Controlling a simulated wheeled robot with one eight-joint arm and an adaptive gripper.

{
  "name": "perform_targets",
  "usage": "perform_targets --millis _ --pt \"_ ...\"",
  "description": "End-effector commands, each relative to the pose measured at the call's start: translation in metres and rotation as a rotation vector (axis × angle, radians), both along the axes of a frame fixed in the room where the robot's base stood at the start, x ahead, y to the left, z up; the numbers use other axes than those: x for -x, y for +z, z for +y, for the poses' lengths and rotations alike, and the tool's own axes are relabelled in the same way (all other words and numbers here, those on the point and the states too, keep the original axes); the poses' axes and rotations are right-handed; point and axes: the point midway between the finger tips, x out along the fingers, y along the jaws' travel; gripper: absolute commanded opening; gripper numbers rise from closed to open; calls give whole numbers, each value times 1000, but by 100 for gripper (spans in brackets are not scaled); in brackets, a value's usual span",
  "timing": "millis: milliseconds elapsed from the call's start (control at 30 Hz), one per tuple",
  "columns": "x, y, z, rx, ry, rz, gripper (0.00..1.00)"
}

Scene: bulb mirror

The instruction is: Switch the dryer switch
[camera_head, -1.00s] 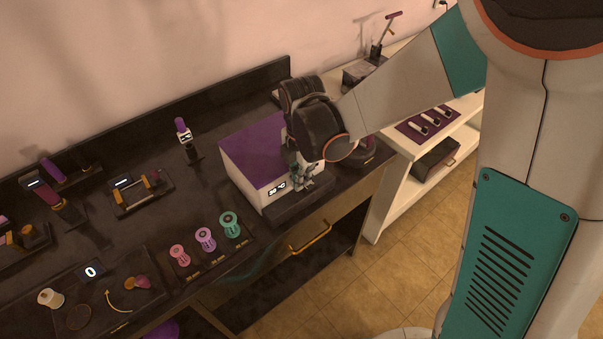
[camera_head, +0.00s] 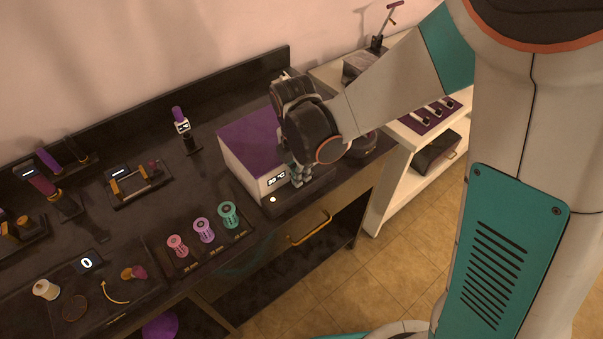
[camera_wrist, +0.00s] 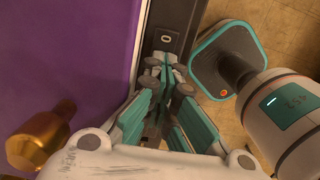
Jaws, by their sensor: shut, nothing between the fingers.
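The dryer appears to be the white box with a purple top (camera_head: 252,140) and a small lit display (camera_head: 276,178) on its front, standing on the dark bench. A small round white light (camera_head: 273,199) shows on the dark ledge in front of it. My gripper (camera_head: 297,182) is low over this ledge, close to the box's front, shut and empty. In the wrist view the purple top (camera_wrist: 65,50) fills the left, and a small plate with a pale oval mark (camera_wrist: 165,40), possibly the switch, lies just beyond my closed fingertips (camera_wrist: 165,68). Contact cannot be told.
Pink, purple and teal spools (camera_head: 204,230) stand on the bench left of the box. A drawer with a gold handle (camera_head: 310,229) is below. A gold knob (camera_wrist: 42,135) is near my gripper in the wrist view. White shelves (camera_head: 408,165) stand at the right.

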Motion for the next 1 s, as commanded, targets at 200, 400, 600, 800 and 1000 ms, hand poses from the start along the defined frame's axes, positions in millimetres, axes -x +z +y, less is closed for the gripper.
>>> perform_targets --millis 200,400,600,800,1000 --pt "-1 4 0 0 0 -2 0" --pt "-1 14 0 0 0 -1 0" --pt "-1 16 0 0 0 -1 0" --pt "-1 16 0 0 0 -1 0" --pt "-1 29 5 0 -1 -1 0"
